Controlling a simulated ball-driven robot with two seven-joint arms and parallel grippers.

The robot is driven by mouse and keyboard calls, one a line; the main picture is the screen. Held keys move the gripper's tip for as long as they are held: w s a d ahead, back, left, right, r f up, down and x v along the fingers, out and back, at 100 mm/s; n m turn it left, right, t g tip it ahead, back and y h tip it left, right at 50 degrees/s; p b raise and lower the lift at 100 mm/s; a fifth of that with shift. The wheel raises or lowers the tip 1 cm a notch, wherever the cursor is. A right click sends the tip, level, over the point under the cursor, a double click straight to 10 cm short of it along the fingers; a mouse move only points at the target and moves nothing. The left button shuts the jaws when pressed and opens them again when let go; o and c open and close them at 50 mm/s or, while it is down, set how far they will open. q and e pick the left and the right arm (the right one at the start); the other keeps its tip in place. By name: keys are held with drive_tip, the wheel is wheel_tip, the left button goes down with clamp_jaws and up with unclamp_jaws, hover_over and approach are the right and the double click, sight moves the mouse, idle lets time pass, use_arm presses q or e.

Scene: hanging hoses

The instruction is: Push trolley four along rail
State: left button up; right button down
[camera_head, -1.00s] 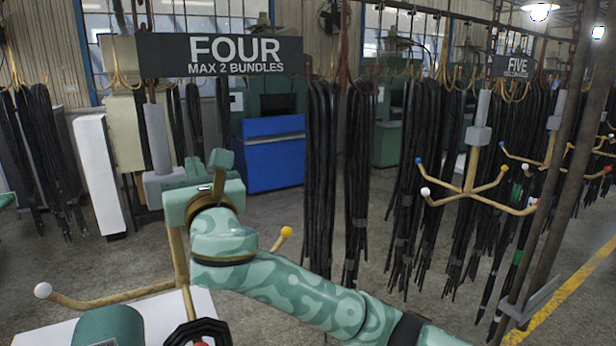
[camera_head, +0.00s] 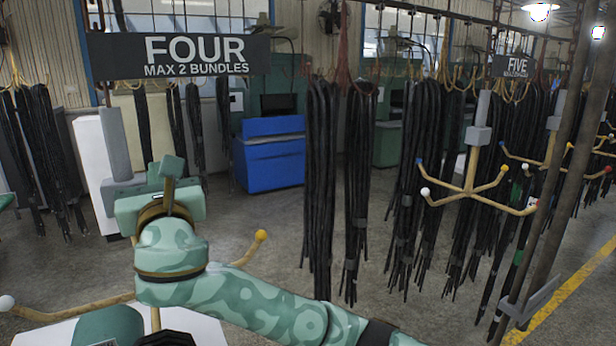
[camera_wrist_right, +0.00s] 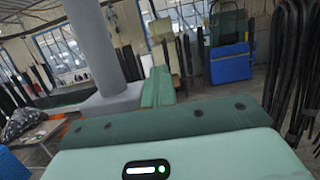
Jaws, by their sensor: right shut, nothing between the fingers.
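Trolley four hangs under the sign reading FOUR, MAX 2 BUNDLES (camera_head: 178,54). Its grey post (camera_head: 114,145) comes down at the left, and tan arms with a white ball (camera_head: 7,302) and a yellow ball (camera_head: 261,235) spread below. My right gripper (camera_head: 128,184) is shut and empty, beside the grey block at the post's foot; I cannot tell whether it touches. In the right wrist view the shut fingers (camera_wrist_right: 158,88) lie next to the grey post (camera_wrist_right: 92,45). My right forearm hides part of the trolley. My left gripper is not in view.
Trolley FIVE (camera_head: 516,66) hangs at the right with its own tan arms (camera_head: 470,188). Black hose bundles (camera_head: 320,180) hang in the middle. A blue cabinet (camera_head: 270,160) stands behind. Posts (camera_head: 560,160) rise at the right. Floor shows clear between cabinet and bundles.

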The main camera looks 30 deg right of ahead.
drive_tip(key=a, duration=0.8)
drive_tip(key=shift+a, duration=0.15)
drive_tip(key=shift+w, duration=0.1)
idle(0.4)
